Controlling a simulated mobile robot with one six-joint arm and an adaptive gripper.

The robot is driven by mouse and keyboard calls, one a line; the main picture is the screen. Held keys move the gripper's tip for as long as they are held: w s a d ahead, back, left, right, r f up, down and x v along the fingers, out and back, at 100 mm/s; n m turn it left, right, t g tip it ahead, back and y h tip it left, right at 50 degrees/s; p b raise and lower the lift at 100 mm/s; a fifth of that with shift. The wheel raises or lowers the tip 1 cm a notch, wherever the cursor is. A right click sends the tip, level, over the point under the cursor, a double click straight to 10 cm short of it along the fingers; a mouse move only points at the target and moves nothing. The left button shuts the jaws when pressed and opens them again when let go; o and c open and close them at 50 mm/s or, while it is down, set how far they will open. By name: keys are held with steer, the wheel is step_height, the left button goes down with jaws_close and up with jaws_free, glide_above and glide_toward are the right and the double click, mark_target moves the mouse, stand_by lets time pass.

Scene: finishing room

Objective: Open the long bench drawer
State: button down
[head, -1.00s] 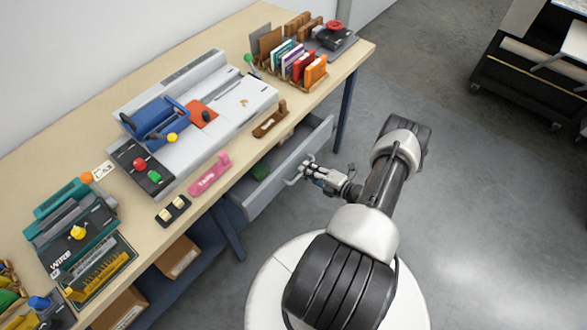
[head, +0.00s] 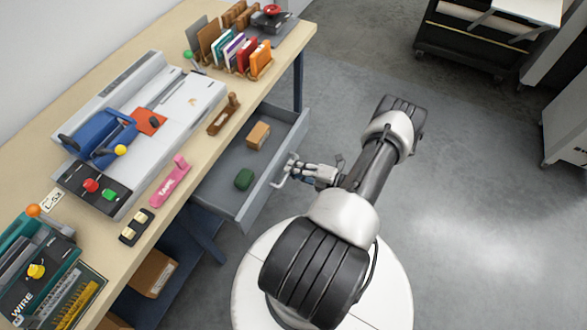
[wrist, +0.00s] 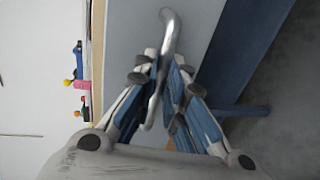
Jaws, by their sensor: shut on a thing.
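The long grey bench drawer (head: 232,178) stands pulled out from under the bench, with its inside in view. My gripper (head: 292,170) is at the drawer front, shut on the bar handle (head: 279,181). In the wrist view the blue-and-white fingers of my gripper (wrist: 164,85) close around the curved metal handle (wrist: 172,32), and the grey drawer front (wrist: 130,35) fills the area behind it.
The wooden bench top (head: 165,215) holds a grey machine with a blue part (head: 98,135), a pink tape dispenser (head: 171,180) and a book rack. A cardboard box (head: 152,273) sits on the shelf below. Open floor (head: 370,70) lies to the right.

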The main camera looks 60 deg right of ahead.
steer(key=c, duration=1.7)
jaws_free()
steer(key=shift+s, duration=0.1)
steer(key=v, duration=1.2)
steer(key=shift+r, duration=0.1)
